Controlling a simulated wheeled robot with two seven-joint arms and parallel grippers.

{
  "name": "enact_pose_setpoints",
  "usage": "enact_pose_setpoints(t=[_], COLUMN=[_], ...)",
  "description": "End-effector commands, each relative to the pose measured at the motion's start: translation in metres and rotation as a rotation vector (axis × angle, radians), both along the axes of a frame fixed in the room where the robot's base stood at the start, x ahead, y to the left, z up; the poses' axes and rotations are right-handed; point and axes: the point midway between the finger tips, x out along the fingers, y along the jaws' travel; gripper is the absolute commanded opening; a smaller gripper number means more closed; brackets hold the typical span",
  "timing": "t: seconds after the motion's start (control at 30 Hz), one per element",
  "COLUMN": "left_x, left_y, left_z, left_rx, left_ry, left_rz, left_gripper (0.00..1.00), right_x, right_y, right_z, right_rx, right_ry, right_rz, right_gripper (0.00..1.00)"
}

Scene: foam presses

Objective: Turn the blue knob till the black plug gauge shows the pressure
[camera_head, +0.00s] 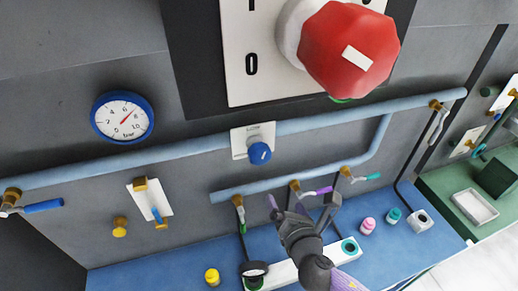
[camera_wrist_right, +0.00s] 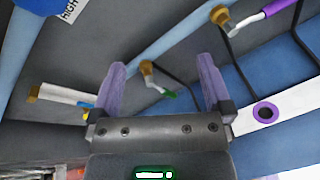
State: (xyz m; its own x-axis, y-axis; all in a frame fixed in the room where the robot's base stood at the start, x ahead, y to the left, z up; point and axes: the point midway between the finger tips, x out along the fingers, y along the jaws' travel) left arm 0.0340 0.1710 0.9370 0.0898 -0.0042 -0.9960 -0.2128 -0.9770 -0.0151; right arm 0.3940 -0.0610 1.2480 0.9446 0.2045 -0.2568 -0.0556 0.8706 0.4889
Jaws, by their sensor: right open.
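The blue knob (camera_head: 260,153) sits on a white plate (camera_head: 238,143) on the grey wall. In the wrist view, a dark blue part, apparently the knob (camera_wrist_right: 42,4), shows at the top edge beside a plate reading HIGH. My left gripper is out of view.
A blue-rimmed bar gauge (camera_head: 122,117) hangs left. A large red knob (camera_head: 348,50) is above. Blue pipes (camera_head: 300,179) with several small lever valves run around the blue knob. Yellow, pink and teal plugs stand on the blue bench (camera_head: 150,272).

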Motion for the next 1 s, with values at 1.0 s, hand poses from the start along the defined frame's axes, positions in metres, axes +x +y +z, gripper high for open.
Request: enact_pose_setpoints(t=[1.0], left_x=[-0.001], left_y=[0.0], left_z=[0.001], left_rx=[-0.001], left_ry=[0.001], left_rz=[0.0], left_gripper=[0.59], right_x=[0.086], right_y=[0.065], right_z=[0.09], right_rx=[-0.317], right_ry=[-0.348], right_rz=[0.152], right_gripper=[1.0])
